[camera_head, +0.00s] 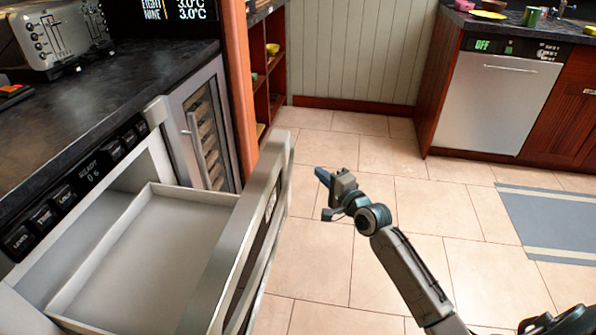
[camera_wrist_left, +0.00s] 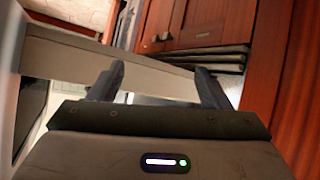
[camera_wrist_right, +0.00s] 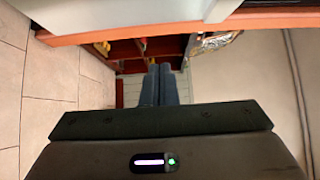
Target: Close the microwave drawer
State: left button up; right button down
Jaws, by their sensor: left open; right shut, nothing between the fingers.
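The microwave drawer (camera_head: 150,262) is pulled out at the left of the head view, its pale tray empty. Its silver front panel (camera_head: 246,235) stands upright on the tray's right side. My right gripper (camera_head: 320,174) is just right of the panel's far end, over the floor, with a visible gap in the picture. Its fingers are together and empty in the right wrist view (camera_wrist_right: 159,84). My left gripper is outside the head view. In the left wrist view (camera_wrist_left: 160,78) its fingers are apart, with a pale bar beyond them that I cannot identify surely.
A dark counter (camera_head: 115,75) with a toaster (camera_head: 58,35) lies above the drawer. A glass-fronted cooler (camera_head: 203,128) and a wooden shelf (camera_head: 262,85) stand beyond. A dishwasher (camera_head: 495,100) is at the far right.

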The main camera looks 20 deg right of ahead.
pick_arm(q)
jog(key=w+a+r+t+b, duration=0.1)
jog(key=w+r+t, duration=0.4)
jog(key=r, duration=0.2)
pick_arm(e)
jog(key=w+a, duration=0.4)
jog(key=w, duration=0.2)
pick_arm(q)
jog(key=shift+w, duration=0.1)
jog(key=shift+a, duration=0.1)
pick_arm(e)
jog(key=shift+w, duration=0.1)
